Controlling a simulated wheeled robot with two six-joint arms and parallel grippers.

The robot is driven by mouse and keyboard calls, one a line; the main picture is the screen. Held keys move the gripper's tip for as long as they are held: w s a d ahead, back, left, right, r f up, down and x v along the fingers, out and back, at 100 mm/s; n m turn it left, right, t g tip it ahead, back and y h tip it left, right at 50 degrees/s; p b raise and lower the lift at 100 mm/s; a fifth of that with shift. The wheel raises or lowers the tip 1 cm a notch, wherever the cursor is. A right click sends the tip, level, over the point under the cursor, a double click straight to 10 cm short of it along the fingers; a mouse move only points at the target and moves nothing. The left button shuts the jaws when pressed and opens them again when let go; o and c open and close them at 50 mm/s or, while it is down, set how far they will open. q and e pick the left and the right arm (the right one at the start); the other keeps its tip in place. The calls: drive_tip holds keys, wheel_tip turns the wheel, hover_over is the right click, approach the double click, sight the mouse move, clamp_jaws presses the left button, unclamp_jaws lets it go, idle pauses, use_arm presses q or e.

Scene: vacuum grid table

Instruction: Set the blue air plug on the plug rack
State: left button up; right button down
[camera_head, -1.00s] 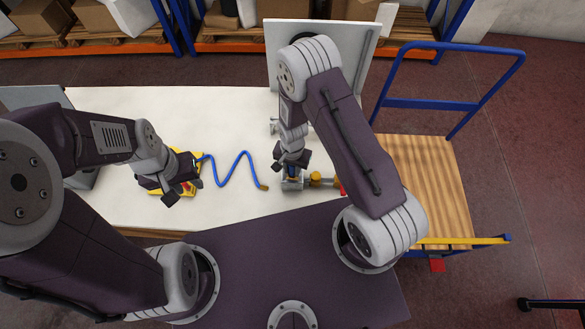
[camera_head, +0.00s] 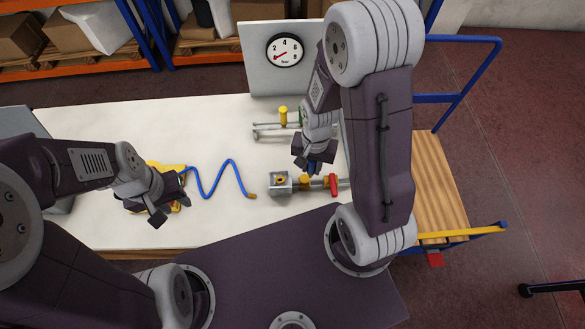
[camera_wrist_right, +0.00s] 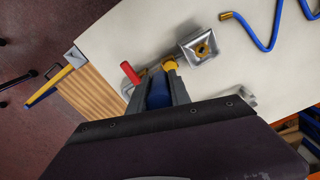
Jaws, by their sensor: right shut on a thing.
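My right gripper (camera_head: 311,172) is shut on the blue air plug (camera_head: 313,167) and holds it above the pipe fittings, right of the metal block. In the right wrist view the plug (camera_wrist_right: 158,94) shows as a blue body between the fingers; its far end is hidden. The likely plug rack (camera_head: 268,132), a pair of grey rails with an upright yellow plug (camera_head: 283,116), stands behind and left of the right gripper, partly hidden by the arm. My left gripper (camera_head: 170,201) appears open beside a yellow device (camera_head: 165,166) at the table's left.
The metal block (camera_head: 280,183) has a brass-coloured port on top; a red-handled valve (camera_head: 333,184) lies to its right. A blue hose (camera_head: 215,184) zigzags across the white table (camera_head: 110,118). A panel with a gauge (camera_head: 285,50) stands at the back. A cart (camera_head: 440,190) is at right.

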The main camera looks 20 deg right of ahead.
drive_tip(key=r+p, duration=0.1)
drive_tip(key=r, duration=0.1)
drive_tip(key=r+p, duration=0.1)
drive_tip(key=p, duration=0.1)
drive_tip(key=s+d+r+p, duration=0.1)
drive_tip(key=r, duration=0.1)
drive_tip(key=shift+d+r, duration=0.1)
drive_tip(key=shift+r, duration=0.2)
idle(0.5)
drive_tip(key=shift+f, duration=0.1)
idle(0.9)
